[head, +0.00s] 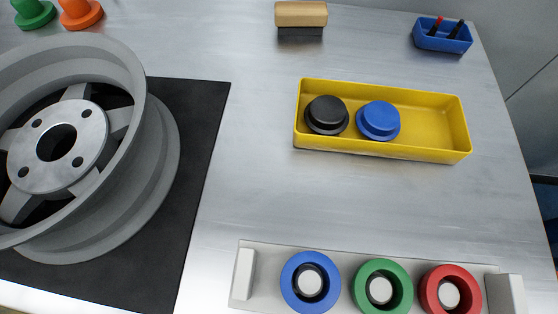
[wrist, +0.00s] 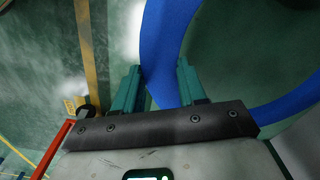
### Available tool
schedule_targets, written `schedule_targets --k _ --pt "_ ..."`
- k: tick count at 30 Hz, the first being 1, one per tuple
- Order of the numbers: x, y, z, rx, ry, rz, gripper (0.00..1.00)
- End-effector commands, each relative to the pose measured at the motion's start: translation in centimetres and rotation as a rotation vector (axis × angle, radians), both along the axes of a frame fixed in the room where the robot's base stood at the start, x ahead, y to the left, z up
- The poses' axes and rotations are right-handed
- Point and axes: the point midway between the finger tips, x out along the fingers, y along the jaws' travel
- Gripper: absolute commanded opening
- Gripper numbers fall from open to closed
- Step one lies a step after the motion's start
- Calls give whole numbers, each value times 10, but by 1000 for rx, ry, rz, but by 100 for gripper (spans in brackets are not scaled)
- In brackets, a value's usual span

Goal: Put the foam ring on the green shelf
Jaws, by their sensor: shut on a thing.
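My gripper (wrist: 158,85) shows in the wrist view with two teal fingers. It is shut on the foam ring (wrist: 155,45), a large blue ring whose near side passes between the fingers. The ring curves away to the right and is partly cut off by the picture's edge. Its far side shows at the right. The head view shows neither my gripper nor this ring. I cannot make out the green shelf in either view.
The wrist view shows a green floor (wrist: 45,50) with yellow lines and a red bar (wrist: 55,145). In the head view, a metal table holds a grey wheel (head: 150,185) on a black mat (head: 205,110), a yellow tray (head: 440,125) with two knobs, and a rack (head: 243,275) with three coloured rings.

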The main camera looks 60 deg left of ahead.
Motion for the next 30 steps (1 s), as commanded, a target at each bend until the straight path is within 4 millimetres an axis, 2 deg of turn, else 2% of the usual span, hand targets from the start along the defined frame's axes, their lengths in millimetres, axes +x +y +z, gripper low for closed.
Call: schedule_targets --k 11,15,19,26,30 --pt "72 42 -42 3 -1 -1 12" --pt "89 50 -68 1 2 0 12" --pt "100 56 -82 0 2 0 12" --pt "110 60 -92 1 1 0 12" --pt "113 62 -110 -2 1 2 12"
